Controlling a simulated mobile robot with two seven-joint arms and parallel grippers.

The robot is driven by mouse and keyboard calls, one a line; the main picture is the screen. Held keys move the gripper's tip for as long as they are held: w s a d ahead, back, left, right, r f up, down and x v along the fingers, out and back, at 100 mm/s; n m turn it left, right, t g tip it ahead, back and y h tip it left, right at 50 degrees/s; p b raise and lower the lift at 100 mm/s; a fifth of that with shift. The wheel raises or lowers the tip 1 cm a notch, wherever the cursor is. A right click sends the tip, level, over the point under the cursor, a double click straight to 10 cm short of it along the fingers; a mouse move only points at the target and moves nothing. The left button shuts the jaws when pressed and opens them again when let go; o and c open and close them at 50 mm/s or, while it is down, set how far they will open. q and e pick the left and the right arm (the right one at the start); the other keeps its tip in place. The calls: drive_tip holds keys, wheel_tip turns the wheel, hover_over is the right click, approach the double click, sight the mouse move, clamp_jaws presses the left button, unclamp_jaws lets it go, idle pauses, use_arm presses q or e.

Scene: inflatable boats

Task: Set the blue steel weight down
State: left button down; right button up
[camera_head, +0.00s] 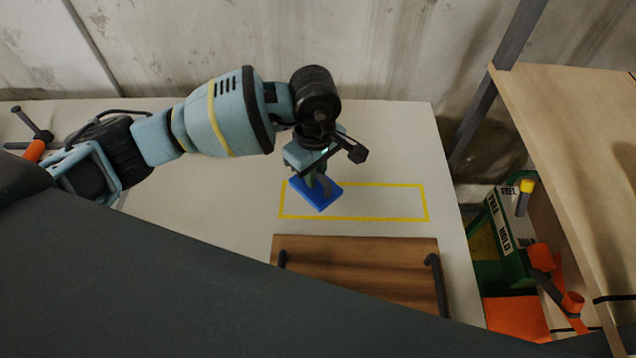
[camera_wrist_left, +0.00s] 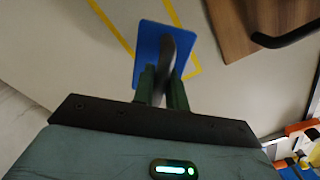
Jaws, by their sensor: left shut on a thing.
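The blue steel weight (camera_head: 318,197) is a flat blue block with a dark upright handle. It shows in the head view at the left end of a yellow taped rectangle (camera_head: 390,219) on the pale table. My left gripper (camera_head: 318,177) is above it, shut on its handle. In the left wrist view the blue weight (camera_wrist_left: 148,45) lies beyond the fingers (camera_wrist_left: 163,88), which pinch the dark handle. The weight overlaps the yellow tape line in both views. I cannot tell whether its underside touches the table. My right gripper is not in view.
A wooden board (camera_head: 355,262) with two dark handles lies in front of the rectangle. A wooden shelf (camera_head: 575,130) stands at the right, with a green and orange bin (camera_head: 512,245) below. The rectangle's right part is clear.

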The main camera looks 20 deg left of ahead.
use_arm(q)
drive_tip(key=shift+f, duration=0.15)
drive_tip(key=shift+w+f, duration=0.1)
drive_tip(key=shift+f, duration=1.7)
drive_tip(key=shift+f, duration=0.1)
drive_tip(key=c, duration=1.4)
unclamp_jaws()
drive_tip(key=shift+f, duration=0.1)
wheel_tip(320, 180, up, 12)
drive_tip(key=shift+r, duration=0.15)
